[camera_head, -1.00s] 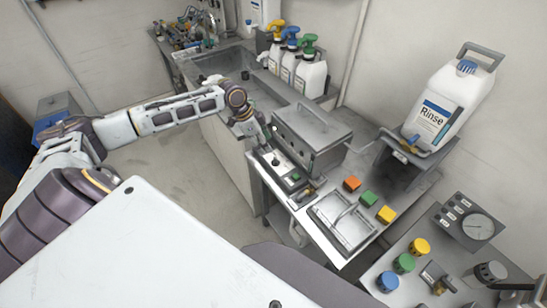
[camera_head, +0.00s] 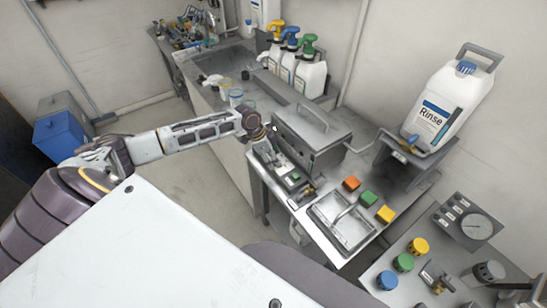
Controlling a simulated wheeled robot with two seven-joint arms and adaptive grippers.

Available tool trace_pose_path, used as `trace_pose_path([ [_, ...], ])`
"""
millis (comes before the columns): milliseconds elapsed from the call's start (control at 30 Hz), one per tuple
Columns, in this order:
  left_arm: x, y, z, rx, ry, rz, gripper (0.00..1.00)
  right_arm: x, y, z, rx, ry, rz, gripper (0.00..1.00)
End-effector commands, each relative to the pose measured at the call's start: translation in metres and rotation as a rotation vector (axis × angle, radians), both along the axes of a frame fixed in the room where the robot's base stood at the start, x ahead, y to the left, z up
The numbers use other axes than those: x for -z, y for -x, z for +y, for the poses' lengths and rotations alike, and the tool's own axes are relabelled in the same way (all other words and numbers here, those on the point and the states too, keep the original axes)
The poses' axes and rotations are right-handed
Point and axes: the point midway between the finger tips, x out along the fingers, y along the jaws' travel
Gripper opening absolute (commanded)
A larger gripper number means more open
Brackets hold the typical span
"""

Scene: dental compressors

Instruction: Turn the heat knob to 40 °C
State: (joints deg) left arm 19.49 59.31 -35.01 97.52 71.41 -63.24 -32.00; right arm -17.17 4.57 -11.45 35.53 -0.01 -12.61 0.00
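My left arm reaches in from the left, and its gripper (camera_head: 272,145) is at the small control panel (camera_head: 290,180) on the front of the grey metal box unit (camera_head: 310,135). The gripper is small and dark here and overlaps the panel's far end; I cannot tell whether its fingers are open or shut, or touching anything. The heat knob cannot be clearly made out, and the gripper covers that part of the panel. No temperature marks are readable. A small green button shows on the panel's near part. My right gripper is not in view.
Orange (camera_head: 351,183), green (camera_head: 368,198) and yellow (camera_head: 386,214) blocks sit on the metal table beside a handled lid (camera_head: 342,222). A Rinse jug (camera_head: 440,110) stands at right. A panel with coloured knobs (camera_head: 404,262) is at lower right.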

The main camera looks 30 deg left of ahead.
Motion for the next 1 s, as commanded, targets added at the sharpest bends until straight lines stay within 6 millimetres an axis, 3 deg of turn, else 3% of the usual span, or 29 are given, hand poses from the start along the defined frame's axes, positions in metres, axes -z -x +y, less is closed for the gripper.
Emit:
trace_pose_path([
  [367,0.0022,-0.0008,-0.0012,0.001,0.001,-0.001,0.54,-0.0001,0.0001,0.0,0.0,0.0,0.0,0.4],
  [700,0.002,-0.0008,-0.0011,0.001,0.0,-0.002,0.1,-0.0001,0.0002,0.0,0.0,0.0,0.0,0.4],
  [1000,0.0018,-0.0011,-0.0011,0.014,0.0,-0.002,0.08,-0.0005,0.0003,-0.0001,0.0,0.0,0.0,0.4],
])
